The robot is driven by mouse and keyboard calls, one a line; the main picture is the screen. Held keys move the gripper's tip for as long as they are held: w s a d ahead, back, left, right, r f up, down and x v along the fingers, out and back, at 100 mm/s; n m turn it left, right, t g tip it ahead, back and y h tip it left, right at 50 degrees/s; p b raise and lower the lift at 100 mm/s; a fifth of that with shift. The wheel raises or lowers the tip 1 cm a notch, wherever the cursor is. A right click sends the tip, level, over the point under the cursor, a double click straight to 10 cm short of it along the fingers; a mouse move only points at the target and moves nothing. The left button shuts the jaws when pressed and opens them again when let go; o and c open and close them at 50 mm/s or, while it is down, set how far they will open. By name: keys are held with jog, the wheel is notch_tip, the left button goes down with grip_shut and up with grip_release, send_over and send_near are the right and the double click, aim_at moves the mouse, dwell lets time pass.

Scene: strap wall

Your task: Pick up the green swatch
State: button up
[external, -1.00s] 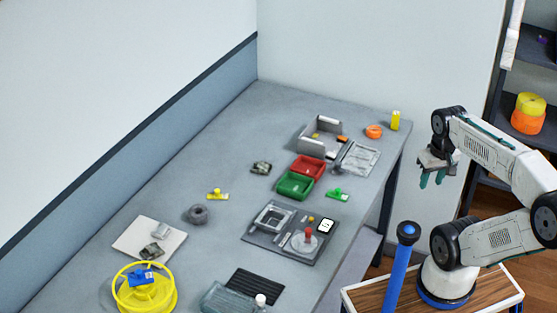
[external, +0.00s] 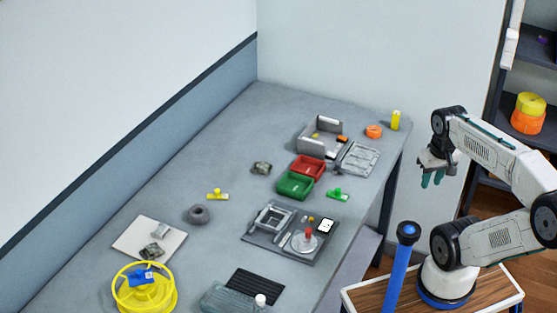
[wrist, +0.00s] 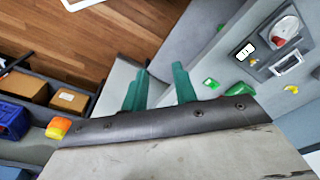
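The green swatch (external: 338,195) is a small bright green piece lying on the grey table, right of the green bin (external: 295,185). A small green piece also shows in the wrist view (wrist: 210,84), just right of the fingers, beside the green bin (wrist: 240,90). My gripper (external: 432,181) hangs in the air off the table's right side, well away from the swatch. Its two teal fingers are spread apart, with nothing between them in the wrist view (wrist: 159,88).
A red bin (external: 308,167) stands behind the green bin. A dark board (external: 270,240) with a white dial and red knob lies in front of the swatch. A yellow clip-like piece (external: 218,194) lies left. A blue post (external: 402,270) stands beside my base.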

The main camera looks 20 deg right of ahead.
jog(key=shift+a, duration=0.1)
jog(key=n+t+h, duration=0.4)
jog(key=n+h, duration=0.7)
jog(key=n, duration=1.2)
send_near(336, 192)
jog(key=s+d+f, duration=0.1)
jog(key=s+d, duration=0.1)
jog(key=s+d+f, duration=0.1)
jog(key=s, duration=0.1)
jog(key=shift+s+d+f, duration=0.15)
jog(key=shift+d+f, duration=0.05)
jog(key=shift+d, duration=0.2)
jog(key=w, duration=0.1)
jog(key=w+a+n+t, duration=0.1)
jog(key=w+a+r+t, duration=0.1)
jog(key=shift+w+n, duration=0.25)
jog(key=shift+n, duration=0.15)
jog(key=shift+w+d+r+t, duration=0.1)
jog(key=shift+w+t, duration=0.1)
jog(key=shift+t, duration=0.1)
jog(key=shift+n, duration=0.3)
jog(key=x, duration=0.7)
jog(key=shift+d+f, duration=0.15)
jog(key=shift+f, duration=0.25)
grip_shut()
